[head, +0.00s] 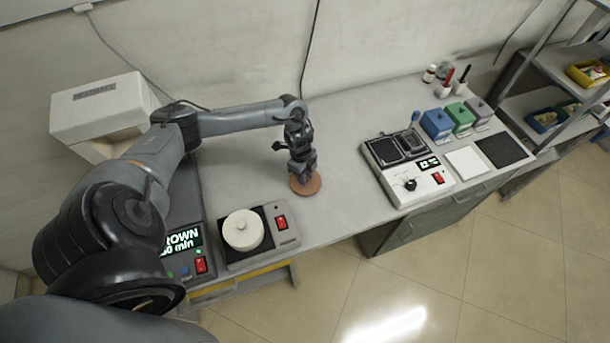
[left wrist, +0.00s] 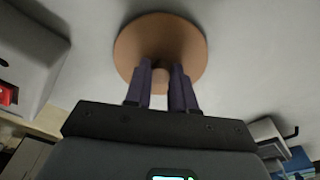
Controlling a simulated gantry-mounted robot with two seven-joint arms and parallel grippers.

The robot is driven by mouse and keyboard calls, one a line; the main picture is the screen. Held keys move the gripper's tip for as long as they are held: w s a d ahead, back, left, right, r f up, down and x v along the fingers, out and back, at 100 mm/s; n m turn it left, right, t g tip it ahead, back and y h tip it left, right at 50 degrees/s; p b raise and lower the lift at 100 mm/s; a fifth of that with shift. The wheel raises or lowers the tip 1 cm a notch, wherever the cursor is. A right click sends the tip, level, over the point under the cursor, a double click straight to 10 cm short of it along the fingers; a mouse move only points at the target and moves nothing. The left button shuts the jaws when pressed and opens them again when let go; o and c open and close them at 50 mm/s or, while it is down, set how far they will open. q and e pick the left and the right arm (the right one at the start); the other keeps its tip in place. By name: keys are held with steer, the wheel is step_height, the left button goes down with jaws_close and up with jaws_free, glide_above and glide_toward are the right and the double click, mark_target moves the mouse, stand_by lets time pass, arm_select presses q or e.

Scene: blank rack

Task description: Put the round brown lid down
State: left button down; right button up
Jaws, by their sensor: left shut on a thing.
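The round brown lid (head: 307,186) is at or just above the grey bench top, in the middle stretch of the bench. My left gripper (head: 303,175) is above it, pointing down. In the left wrist view the lid (left wrist: 160,45) shows as a flat brown disc with a small knob, and the fingers of my left gripper (left wrist: 162,85) are shut on that knob. I cannot tell whether the lid touches the bench. My right gripper is not in view.
A device with a white round pot (head: 243,230) stands left of the lid. A white two-plate device (head: 408,168) stands to the right, with blue (head: 437,124), green and grey boxes beyond it. The bench (head: 342,150) around the lid is clear.

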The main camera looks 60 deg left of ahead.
arm_select(q)
steer(key=shift+f, duration=0.1)
steer(key=c, duration=0.9)
jaws_free()
steer(key=shift+c, duration=0.2)
